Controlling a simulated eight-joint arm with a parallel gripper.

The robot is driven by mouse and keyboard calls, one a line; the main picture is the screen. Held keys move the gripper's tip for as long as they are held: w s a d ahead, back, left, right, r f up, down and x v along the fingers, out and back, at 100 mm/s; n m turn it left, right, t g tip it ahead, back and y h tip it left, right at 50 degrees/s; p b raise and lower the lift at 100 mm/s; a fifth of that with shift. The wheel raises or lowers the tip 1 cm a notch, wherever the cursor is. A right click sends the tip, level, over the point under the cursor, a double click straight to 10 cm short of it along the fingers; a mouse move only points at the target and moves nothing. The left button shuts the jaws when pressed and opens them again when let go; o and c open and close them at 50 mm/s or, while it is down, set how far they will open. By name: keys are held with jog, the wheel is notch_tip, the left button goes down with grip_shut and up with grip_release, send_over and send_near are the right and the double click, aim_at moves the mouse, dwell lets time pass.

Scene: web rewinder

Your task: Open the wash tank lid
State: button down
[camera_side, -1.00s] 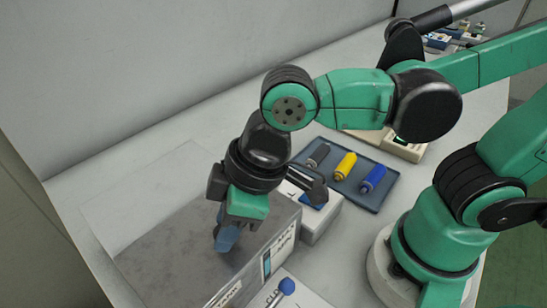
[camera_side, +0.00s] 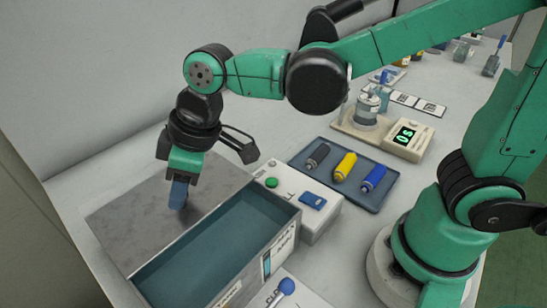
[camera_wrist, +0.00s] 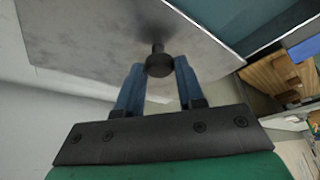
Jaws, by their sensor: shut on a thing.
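The wash tank (camera_side: 283,247) is a grey box with a label on its front, at the lower middle of the side view. Its top stands open and its teal inside shows. The lid (camera_side: 120,215) is a flat grey metal plate, lying off to the back left of the opening. In the wrist view the lid (camera_wrist: 100,38) carries a black knob (camera_wrist: 159,66). My gripper (camera_side: 178,205) is over the lid, with its blue fingers pointing down. In the wrist view my gripper (camera_wrist: 158,88) has one finger on each side of the knob, shut on it. The knob is hidden in the side view.
A control box (camera_side: 312,226) with a green button and blue switch stands right of the tank. A dark tray (camera_side: 313,181) holds black, yellow and blue cylinders.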

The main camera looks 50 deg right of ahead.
aim_at(164, 195)
jog(key=shift+w, duration=1.6)
jog(key=c, duration=0.5)
grip_release()
jog(key=shift+c, duration=0.2)
jog(key=shift+v, duration=2.85)
